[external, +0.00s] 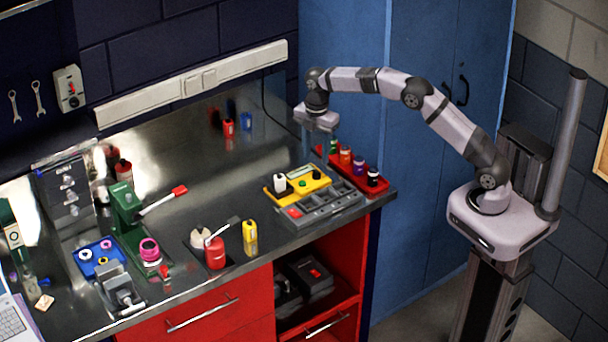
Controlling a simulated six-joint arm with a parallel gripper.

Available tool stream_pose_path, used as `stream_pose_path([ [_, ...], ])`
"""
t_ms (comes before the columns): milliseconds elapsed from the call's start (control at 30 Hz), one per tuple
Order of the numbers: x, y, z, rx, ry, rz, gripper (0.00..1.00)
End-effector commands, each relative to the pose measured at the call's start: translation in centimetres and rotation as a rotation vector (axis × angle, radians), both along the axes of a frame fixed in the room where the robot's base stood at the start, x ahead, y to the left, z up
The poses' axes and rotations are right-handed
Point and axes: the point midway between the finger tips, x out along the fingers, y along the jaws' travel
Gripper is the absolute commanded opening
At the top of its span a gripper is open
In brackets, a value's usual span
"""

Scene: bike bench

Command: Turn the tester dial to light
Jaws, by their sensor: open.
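The tester looks to be the yellow unit (298,182) on the steel bench, towards its right end. It has a pale display and small dark round parts on its face, one of which may be the dial. It is too small to tell the dial's setting or read any label. A white-and-black item stands at its left side. My gripper (318,138) is above and slightly right of the tester in the picture, pointing down, open and apart from it. Its fingers are small and partly lost against the blue cabinet.
A grey compartment tray (325,204) lies in front of the tester. A red rack (362,182) of small bottles stands to its right, near the bench edge. A red can (215,252), a yellow bottle (249,232) and a green press (127,210) stand left. The back middle of the bench is mostly clear.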

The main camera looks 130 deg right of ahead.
Motion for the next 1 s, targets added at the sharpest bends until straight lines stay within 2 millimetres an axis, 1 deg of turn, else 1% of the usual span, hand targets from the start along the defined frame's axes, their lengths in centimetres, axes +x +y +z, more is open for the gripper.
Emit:
stream_pose_path([
  [33,-0.5,-0.5,0.1,0.000,0.000,0.003,0.40],
  [100,-0.9,-0.8,0.1,-0.001,0.000,0.007,0.40],
  [267,-1.0,-0.9,0.0,0.000,0.000,0.011,0.40],
  [367,-0.9,-0.9,-0.5,0.002,0.001,0.010,0.40],
  [467,-1.0,-0.8,-1.4,0.003,0.001,0.010,0.40],
  [800,-0.9,-0.8,-5.5,0.002,0.001,0.009,0.40],
  [1000,-0.9,-0.8,-6.9,-0.001,0.000,0.009,0.40],
])
